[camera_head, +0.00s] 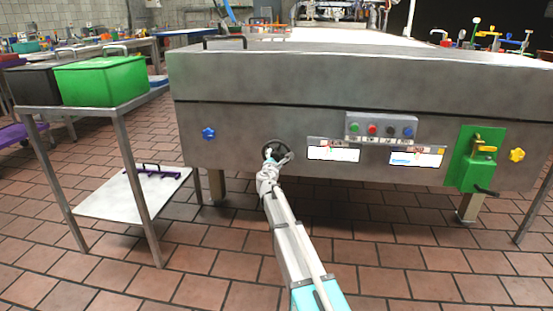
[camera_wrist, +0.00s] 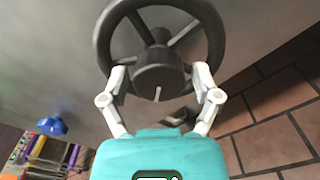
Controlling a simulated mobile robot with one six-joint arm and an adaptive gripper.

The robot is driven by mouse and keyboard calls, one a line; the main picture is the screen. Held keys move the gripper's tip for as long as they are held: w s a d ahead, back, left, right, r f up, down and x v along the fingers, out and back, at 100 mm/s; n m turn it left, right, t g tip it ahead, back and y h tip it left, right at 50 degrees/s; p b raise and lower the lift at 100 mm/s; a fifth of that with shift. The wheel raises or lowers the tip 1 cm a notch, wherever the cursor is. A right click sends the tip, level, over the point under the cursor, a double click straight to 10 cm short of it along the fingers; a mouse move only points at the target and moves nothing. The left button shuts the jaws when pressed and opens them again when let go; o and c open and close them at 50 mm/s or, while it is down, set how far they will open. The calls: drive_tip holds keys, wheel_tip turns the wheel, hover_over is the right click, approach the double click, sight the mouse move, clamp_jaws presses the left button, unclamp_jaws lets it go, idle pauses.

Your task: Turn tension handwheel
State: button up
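The tension handwheel is a dark round wheel with spokes and a thick central hub, on the front of the large grey metal machine. It fills the top of the wrist view (camera_wrist: 214,35), and the head view shows it small (camera_head: 273,145), partly covered by my gripper. My gripper (camera_wrist: 160,80) is open, with one white finger on each side of the hub and nothing clamped between them. The fingertips lie near the hub, inside or in front of the lower rim; I cannot tell whether they touch it. The head view shows my gripper (camera_head: 276,156) at the wheel.
A blue star knob (camera_head: 208,134) is left of the wheel. A button box (camera_head: 381,127), label screens (camera_head: 333,153), a green valve unit (camera_head: 470,165) and a yellow knob (camera_head: 517,155) are to the right. A cart with a green bin (camera_head: 103,80) stands left. The tiled floor in front is open.

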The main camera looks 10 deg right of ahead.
drive_tip(key=c, duration=0.7)
drive_tip(key=shift+d, duration=0.5)
drive_tip(key=shift+c, duration=0.3)
drive_tip(key=shift+a, duration=0.35)
drive_tip(key=shift+m, duration=0.3)
drive_tip(key=shift+s+a+m, duration=0.1)
drive_tip(key=shift+m, duration=1.3)
drive_tip(key=shift+a+m, duration=0.1)
drive_tip(key=shift+m, duration=1.3)
